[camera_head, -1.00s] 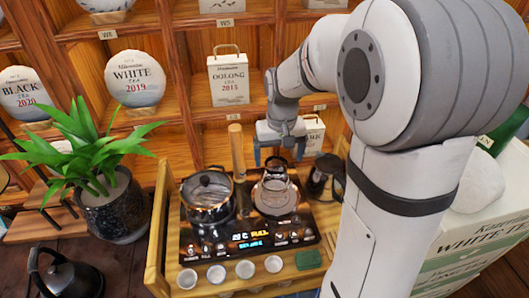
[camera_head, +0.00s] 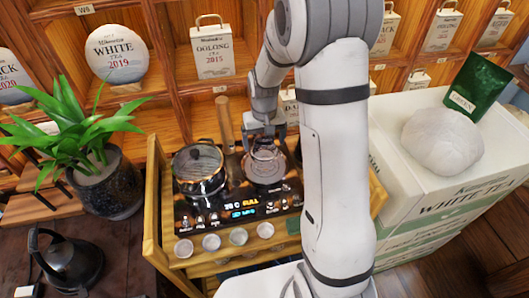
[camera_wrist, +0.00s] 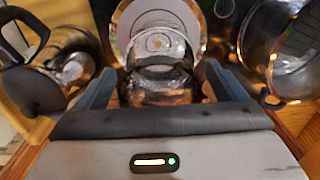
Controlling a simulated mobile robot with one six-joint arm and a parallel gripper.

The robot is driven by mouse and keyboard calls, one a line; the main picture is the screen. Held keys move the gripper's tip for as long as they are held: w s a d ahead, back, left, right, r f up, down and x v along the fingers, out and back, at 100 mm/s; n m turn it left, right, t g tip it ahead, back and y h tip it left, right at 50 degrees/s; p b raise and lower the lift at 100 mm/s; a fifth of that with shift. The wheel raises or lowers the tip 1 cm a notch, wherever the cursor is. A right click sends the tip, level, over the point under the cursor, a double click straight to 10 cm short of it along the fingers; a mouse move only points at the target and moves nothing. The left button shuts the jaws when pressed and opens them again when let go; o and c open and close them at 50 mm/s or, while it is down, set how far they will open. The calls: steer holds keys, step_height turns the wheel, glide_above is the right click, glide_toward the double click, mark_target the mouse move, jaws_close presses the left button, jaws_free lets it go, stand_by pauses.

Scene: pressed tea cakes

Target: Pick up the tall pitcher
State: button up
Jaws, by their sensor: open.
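A clear glass pitcher (camera_head: 264,162) stands upright on the right side of the black stove; it also shows in the wrist view (camera_wrist: 158,72). My gripper (camera_head: 263,134) is open just above and behind it. In the wrist view my gripper (camera_wrist: 158,76) has its two blue-grey fingers on either side of the glass, with visible gaps. A dark-handled metal vessel with a black lid (camera_wrist: 40,90) is at the left in the wrist view. My arm hides its place in the head view. I cannot tell which vessel is the tall pitcher.
A glass-lidded pot (camera_head: 200,172) sits on the left of the stove (camera_head: 225,208), close beside the glass; it also shows in the wrist view (camera_wrist: 285,60). Several small white cups (camera_head: 238,236) line the wooden tray's front. Shelves stand behind.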

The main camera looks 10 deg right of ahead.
steer(key=shift+c, duration=0.4)
jaws_close()
stand_by(0.7)
